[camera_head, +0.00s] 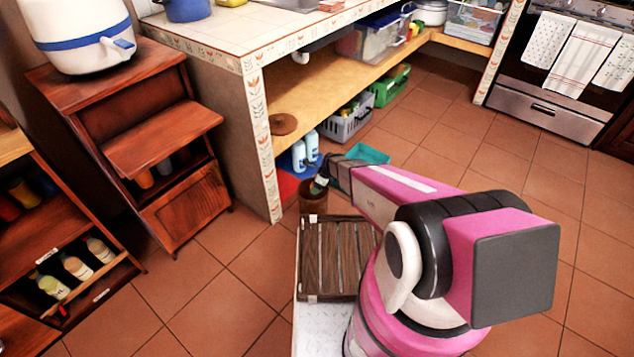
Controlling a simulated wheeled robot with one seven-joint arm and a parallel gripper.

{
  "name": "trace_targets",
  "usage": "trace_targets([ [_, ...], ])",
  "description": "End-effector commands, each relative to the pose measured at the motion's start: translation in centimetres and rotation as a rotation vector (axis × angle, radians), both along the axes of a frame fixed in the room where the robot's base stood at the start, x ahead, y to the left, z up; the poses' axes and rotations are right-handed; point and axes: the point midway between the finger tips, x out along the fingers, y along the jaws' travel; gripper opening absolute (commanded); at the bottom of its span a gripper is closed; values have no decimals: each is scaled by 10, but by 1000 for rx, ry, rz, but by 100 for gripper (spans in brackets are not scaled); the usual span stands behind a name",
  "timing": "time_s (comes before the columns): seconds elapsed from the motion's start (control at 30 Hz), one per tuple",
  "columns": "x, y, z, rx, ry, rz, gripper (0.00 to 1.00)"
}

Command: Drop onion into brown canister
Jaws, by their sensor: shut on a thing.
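A brown canister (313,202) stands on the floor between the tiled counter end and a slatted wooden box. My arm reaches away from me to it, and my gripper (319,186) is just above or at the canister's mouth, pointing down. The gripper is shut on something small. The onion itself cannot be made out at this size; the fingers and the canister rim hide what is held. I cannot tell whether the fingertips are inside the rim.
The slatted wooden box (333,258) is close in front of the canister. Blue bottles (306,149), a teal bin (369,155) and a grey basket (348,121) stand beyond, near the low shelf (330,92). A wooden cabinet (160,140) is at left. Tiled floor is clear at right.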

Motion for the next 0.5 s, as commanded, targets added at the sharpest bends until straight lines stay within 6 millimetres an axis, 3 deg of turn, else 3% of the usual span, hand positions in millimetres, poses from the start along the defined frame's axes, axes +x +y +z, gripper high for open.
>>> trace_targets([
  [0.37,0,0,-8,1,-1,0,42],
  [0.4,0,0,-8,1,-1,0,79],
  [0.47,0,0,-8,1,-1,0,98],
  [0.5,0,0,-8,1,-1,0,99],
])
